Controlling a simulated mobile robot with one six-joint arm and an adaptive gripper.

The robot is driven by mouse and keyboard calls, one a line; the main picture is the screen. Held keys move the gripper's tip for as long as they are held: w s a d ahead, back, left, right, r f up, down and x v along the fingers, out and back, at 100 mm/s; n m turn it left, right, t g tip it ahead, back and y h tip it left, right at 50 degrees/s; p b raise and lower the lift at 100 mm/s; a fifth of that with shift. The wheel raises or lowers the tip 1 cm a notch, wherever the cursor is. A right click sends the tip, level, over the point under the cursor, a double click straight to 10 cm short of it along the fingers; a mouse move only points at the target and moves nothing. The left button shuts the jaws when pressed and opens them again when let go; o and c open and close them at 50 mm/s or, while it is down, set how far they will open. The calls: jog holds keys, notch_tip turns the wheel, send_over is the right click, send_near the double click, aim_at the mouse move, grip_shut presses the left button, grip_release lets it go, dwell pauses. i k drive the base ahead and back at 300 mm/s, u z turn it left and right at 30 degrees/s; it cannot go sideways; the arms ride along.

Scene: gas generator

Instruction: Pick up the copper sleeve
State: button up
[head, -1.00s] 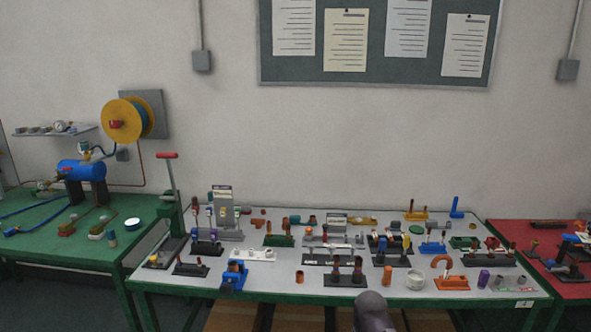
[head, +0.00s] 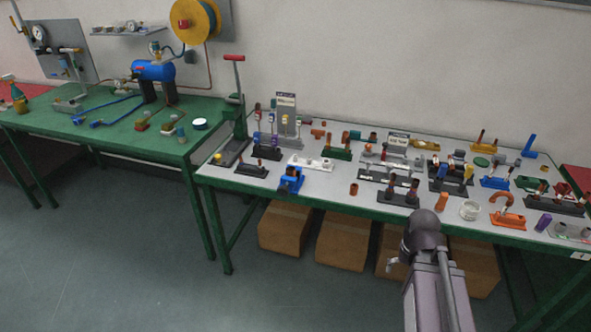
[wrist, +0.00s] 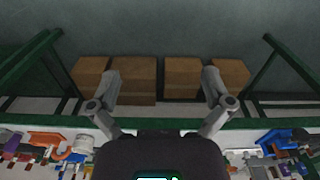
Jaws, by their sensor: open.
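A small copper-coloured cylinder (head: 354,188) stands upright on the grey tabletop near the front edge; it looks like the copper sleeve. A more orange upright piece (head: 443,201) stands farther right, so I cannot be fully sure which is the sleeve. My gripper (wrist: 160,84) shows in the wrist view with its two fingers wide apart and nothing between them. It points down past the table's front edge toward the boxes and floor. In the head view my arm rises in front of the table, and the fingers cannot be made out. The sleeve is not clearly seen in the wrist view.
The workbench (head: 325,202) is crowded with fittings and racks. A blue vise-like part (head: 291,180) and a black stand with brown pieces (head: 399,197) flank the cylinder. Cardboard boxes (head: 343,240) sit underneath. A green table (head: 120,137) stands left; floor in front is clear.

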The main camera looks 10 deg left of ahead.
aim_at(291, 174)
jog(key=z, duration=0.05)
jog(key=i, duration=0.8)
jog(key=u, duration=1.1)
